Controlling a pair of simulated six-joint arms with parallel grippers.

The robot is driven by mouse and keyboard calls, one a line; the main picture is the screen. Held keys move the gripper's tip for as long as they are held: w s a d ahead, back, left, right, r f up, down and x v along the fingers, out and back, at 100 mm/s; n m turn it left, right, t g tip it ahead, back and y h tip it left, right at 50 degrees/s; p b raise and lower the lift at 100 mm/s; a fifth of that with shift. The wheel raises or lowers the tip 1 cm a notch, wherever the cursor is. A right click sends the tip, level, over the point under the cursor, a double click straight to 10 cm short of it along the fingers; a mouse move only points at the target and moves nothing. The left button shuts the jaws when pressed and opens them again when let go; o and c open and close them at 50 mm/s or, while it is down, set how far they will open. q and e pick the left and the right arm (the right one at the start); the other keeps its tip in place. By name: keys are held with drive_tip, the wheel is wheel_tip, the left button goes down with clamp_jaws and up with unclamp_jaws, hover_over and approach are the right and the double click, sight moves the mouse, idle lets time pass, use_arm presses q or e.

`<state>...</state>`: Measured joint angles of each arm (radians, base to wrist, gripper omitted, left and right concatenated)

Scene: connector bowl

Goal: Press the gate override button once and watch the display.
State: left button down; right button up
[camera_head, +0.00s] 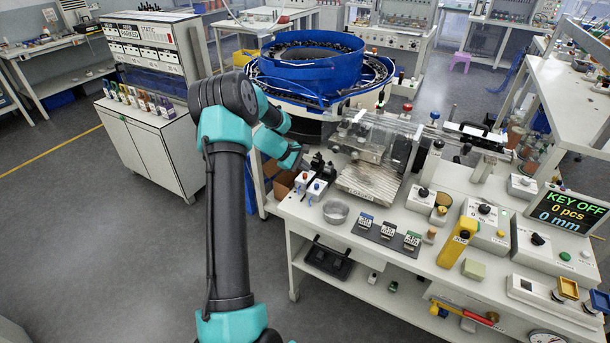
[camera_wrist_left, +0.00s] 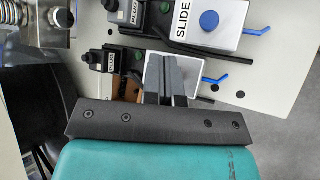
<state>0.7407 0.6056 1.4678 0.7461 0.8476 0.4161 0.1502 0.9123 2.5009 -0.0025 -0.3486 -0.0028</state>
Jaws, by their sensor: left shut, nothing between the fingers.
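Two small white button boxes stand at the bench's left edge. One has an orange button (camera_head: 304,176); the other has a blue button (camera_head: 317,186), seen in the left wrist view (camera_wrist_left: 209,20) beside the label SLIDE. My left gripper (camera_head: 304,164) is shut and empty, close to the orange-button box. In the left wrist view its fingers (camera_wrist_left: 168,85) cover most of that box (camera_wrist_left: 158,68), hiding its button and label; I cannot tell whether they touch it. The display (camera_head: 568,212) reads KEY OFF, 0 pcs, 0 mm. My right gripper is not in view.
Black devices (camera_head: 319,165) stand right behind the boxes. A metal bowl (camera_head: 336,212) and a dark mat with small labelled blocks (camera_head: 388,235) lie to the right. The blue bowl feeder (camera_head: 312,68) is behind. Open floor lies left of the bench.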

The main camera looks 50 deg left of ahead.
sight(305, 176)
use_arm(q)
drive_tip(key=shift+f, duration=0.4)
drive_tip(key=shift+f, duration=0.5)
idle(1.0)
idle(0.4)
drive_tip(key=shift+r, duration=1.05)
drive_tip(key=shift+r, duration=2.4)
drive_tip(key=shift+d+f, duration=0.1)
